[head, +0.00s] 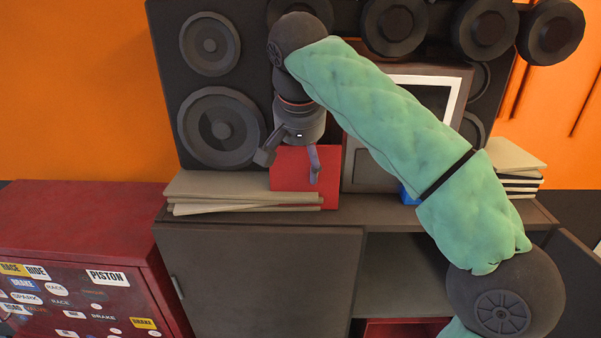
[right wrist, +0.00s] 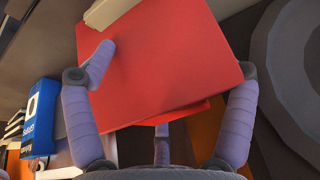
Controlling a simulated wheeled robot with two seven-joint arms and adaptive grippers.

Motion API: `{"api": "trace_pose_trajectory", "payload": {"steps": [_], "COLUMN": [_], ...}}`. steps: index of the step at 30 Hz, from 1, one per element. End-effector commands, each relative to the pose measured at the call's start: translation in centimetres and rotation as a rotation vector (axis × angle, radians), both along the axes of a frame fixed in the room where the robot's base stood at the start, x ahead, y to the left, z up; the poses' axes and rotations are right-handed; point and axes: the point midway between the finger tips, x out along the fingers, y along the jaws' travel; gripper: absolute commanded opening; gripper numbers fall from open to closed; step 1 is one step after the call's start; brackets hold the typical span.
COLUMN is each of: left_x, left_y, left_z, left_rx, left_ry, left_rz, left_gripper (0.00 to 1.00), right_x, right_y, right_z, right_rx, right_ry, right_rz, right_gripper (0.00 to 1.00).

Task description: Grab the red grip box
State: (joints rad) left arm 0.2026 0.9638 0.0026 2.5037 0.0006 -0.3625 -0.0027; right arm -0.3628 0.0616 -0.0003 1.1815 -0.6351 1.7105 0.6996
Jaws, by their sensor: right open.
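The red grip box (head: 290,178) stands on top of the dark cabinet, against the black speaker-like panel. In the right wrist view the red box (right wrist: 165,65) fills the middle, between my fingers. My right gripper (head: 289,166) comes down from above at the box, with one finger toward its left side and one in front of its right part. It also shows in the right wrist view (right wrist: 172,62), open, with a finger on each side of the box. I cannot tell whether the fingers touch it. My left gripper is not in view.
Flat beige boards (head: 235,190) lie on the cabinet top (head: 350,211) by the red box. A framed panel (head: 366,165) stands to its right, with a blue box (head: 410,194) beyond. A red stickered cabinet (head: 75,225) stands at left.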

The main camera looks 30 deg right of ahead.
Motion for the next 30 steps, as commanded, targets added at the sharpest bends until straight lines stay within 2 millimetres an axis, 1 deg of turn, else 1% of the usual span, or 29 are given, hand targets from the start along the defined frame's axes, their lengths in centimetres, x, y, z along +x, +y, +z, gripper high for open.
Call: {"api": "trace_pose_trajectory", "payload": {"steps": [7,8,9,11,12,14,15,16,18,30], "left_x": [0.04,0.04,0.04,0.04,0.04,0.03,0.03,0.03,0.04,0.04], "left_y": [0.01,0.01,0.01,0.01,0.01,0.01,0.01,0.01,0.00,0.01], "left_z": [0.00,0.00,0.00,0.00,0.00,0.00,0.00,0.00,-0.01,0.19], "left_rx": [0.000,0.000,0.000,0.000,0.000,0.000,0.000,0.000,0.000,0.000], "left_ry": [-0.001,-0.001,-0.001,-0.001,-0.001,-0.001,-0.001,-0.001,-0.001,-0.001], "left_rz": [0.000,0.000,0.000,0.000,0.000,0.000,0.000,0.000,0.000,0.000], "left_gripper": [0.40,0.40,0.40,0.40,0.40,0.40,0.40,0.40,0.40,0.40], "right_x": [0.06,0.06,0.06,0.05,0.06,0.06,0.07,0.07,0.08,0.11], "right_y": [-0.04,-0.04,-0.04,-0.03,-0.02,-0.03,-0.02,-0.02,-0.02,-0.06], "right_z": [-0.15,-0.14,-0.14,-0.15,-0.15,-0.17,-0.18,-0.18,-0.18,-0.04], "right_rx": [0.001,0.000,0.000,0.001,0.001,0.000,0.000,0.000,0.000,0.000], "right_ry": [0.000,-0.001,-0.001,0.000,0.000,0.000,0.000,0.000,0.000,0.001], "right_rz": [0.000,0.000,0.000,0.000,0.000,0.000,0.000,0.000,0.001,0.001], "right_gripper": [0.84,0.79,0.67,0.50,0.39,0.22,0.11,0.09,0.09,0.08]}}
